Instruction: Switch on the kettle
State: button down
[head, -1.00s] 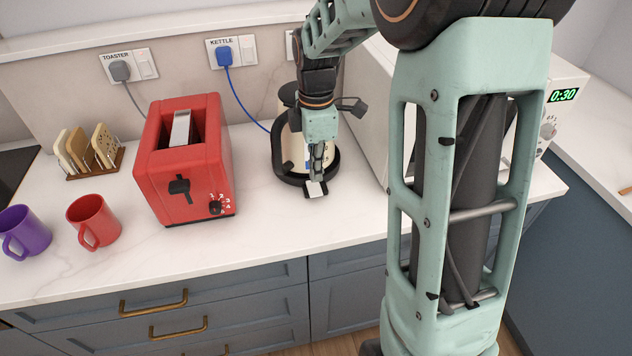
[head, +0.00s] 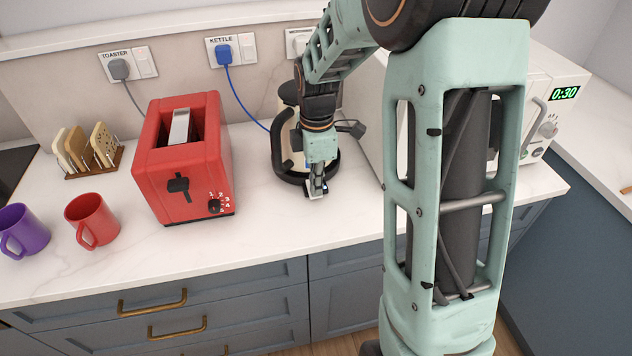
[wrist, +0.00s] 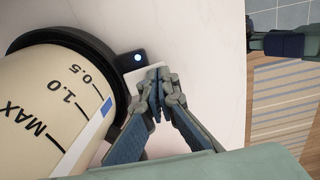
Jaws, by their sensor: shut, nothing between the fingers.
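The cream kettle (head: 289,149) stands on its black base at the back of the counter, partly hidden by my arm. In the wrist view the kettle (wrist: 45,95) fills the left side, with level marks and a blue-and-white gauge strip. My gripper (head: 318,192) is shut and empty. Its fingertips (wrist: 157,74) are over or against the paddle's edge; contact is unclear.
A blue plug (head: 223,53) sits in the KETTLE wall socket, its cord running to the kettle. A red toaster (head: 184,160) stands left, with red (head: 92,218) and purple (head: 20,228) mugs beyond. A microwave (head: 538,115) stands right. The counter before the kettle is clear.

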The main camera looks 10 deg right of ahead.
jog(key=shift+r, duration=0.1)
jog(key=shift+r+p, duration=0.7)
jog(key=shift+r, duration=0.05)
jog(key=shift+r, duration=0.1)
jog(key=shift+s+a+r+p, duration=0.1)
jog(key=shift+r+p, duration=0.5)
jog(key=shift+r, duration=0.05)
jog(key=s+r+p, duration=0.1)
jog(key=s+r, duration=0.2)
jog(key=r, duration=0.9)
jog(key=shift+s, duration=0.1)
